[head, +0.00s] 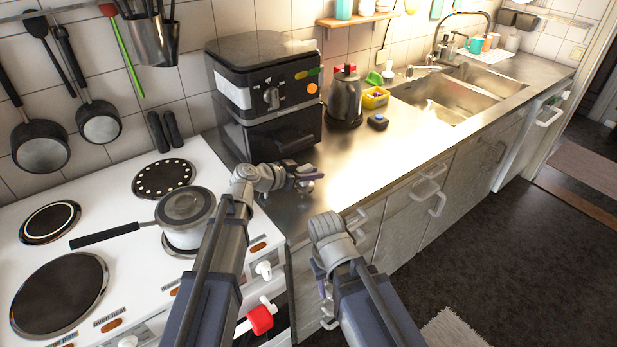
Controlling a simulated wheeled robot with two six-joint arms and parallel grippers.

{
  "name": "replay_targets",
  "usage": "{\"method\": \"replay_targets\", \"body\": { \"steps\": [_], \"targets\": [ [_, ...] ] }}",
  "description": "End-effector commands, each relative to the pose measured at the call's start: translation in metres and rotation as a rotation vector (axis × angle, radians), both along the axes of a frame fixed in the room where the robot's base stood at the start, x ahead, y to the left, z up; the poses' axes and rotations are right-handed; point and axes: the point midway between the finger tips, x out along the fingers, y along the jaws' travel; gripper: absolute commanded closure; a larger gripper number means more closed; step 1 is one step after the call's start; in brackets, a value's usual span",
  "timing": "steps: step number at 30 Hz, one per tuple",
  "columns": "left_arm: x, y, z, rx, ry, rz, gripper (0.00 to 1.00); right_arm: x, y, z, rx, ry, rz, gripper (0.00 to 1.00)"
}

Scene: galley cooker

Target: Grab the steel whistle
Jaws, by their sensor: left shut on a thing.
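My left gripper (304,177) is low over the steel counter, in front of the black air fryer. It is shut on a small grey metallic piece that looks like the steel whistle; the fingers hide most of it and its shape is hard to make out. My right gripper (325,290) points down in front of the drawer fronts, right of the cooker. The wrist partly covers it, and its jaw opening is not clear.
The air fryer (268,95) stands behind my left gripper, with a kettle (345,98) to its right. A yellow basket (375,97) and a small dark block (378,122) sit nearby. A lidded pan (185,207) stands on the cooker. The counter (370,160) before the sink is clear.

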Motion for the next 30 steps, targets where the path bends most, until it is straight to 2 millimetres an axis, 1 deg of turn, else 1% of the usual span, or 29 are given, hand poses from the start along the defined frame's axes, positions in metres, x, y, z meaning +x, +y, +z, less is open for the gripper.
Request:
{"method": "replay_targets", "body": {
  "steps": [5,8,14,21,24,27,30],
  "targets": [
    [0.0,0.0,0.009,0.0,0.0,0.0,1.0,0.0,0.0,0.009,0.0,0.0,0.0,0.5],
    [0.0,0.0,0.018,0.0,0.0,0.0,1.0,0.0,0.0,0.018,0.0,0.0,0.0,0.5],
    [0.0,0.0,0.046,0.0,0.0,0.0,1.0,0.0,0.0,0.046,0.0,0.0,0.0,0.5],
    [0.0,0.0,0.083,0.0,0.0,0.0,1.0,0.0,0.0,0.083,0.0,0.0,0.0,0.5],
    [0.0,0.0,0.094,0.0,0.0,0.0,1.0,0.0,0.0,0.094,0.0,0.0,0.0,0.5],
    [0.0,0.0,0.1,0.0,0.0,0.0,1.0,0.0,0.0,0.1,0.0,0.0,0.0,0.5],
    [0.0,0.0,0.101,0.0,0.0,0.0,1.0,0.0,0.0,0.101,0.0,0.0,0.0,0.5]
  ]
}}
